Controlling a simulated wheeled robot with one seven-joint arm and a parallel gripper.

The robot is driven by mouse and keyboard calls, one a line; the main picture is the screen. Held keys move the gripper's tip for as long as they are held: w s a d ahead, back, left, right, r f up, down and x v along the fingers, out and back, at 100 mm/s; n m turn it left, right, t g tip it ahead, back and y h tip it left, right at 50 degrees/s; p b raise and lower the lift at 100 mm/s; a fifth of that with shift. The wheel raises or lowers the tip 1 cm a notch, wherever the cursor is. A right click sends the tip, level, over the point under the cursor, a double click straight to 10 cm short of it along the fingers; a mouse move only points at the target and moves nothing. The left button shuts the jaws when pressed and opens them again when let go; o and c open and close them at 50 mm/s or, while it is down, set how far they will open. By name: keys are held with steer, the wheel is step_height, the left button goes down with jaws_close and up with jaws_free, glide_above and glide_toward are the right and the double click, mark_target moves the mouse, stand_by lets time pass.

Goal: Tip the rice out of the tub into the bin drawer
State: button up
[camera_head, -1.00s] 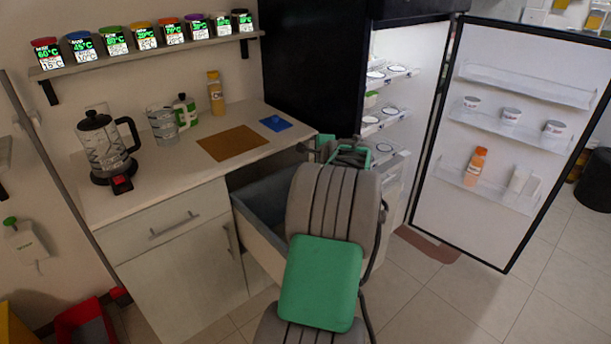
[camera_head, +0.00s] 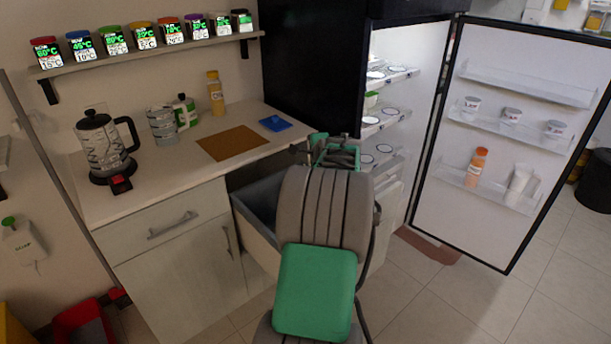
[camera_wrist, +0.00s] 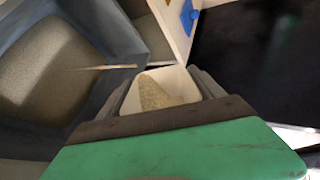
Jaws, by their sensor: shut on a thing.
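In the wrist view, my gripper (camera_wrist: 162,90) is shut on a small pale tub (camera_wrist: 183,77). Tan rice (camera_wrist: 158,93) shows inside the tub, heaped toward its left side. The bin drawer (camera_head: 262,237) is pulled out below the counter, and my arm covers part of it in the head view. In the wrist view the drawer (camera_wrist: 100,95) lies left of the tub, with a speckled grey-brown surface inside. A thin pale streak crosses the drawer toward the tub; I cannot tell what it is. The tub is hidden in the head view.
The fridge door (camera_head: 500,150) stands open at the right. Spice jars line the wall shelf (camera_head: 150,57).

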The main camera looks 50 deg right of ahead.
steer(key=shift+w+a+n+g+h+b, duration=0.5)
steer(key=shift+w+a+n+h+b, duration=0.15)
steer(key=shift+b, duration=0.65)
stand_by(0.6)
steer(key=shift+w+a+f+n+g+h+b, duration=0.25)
steer(key=shift+w+a+n+g+h+b, duration=0.45)
steer(key=shift+b, duration=0.95)
stand_by(0.5)
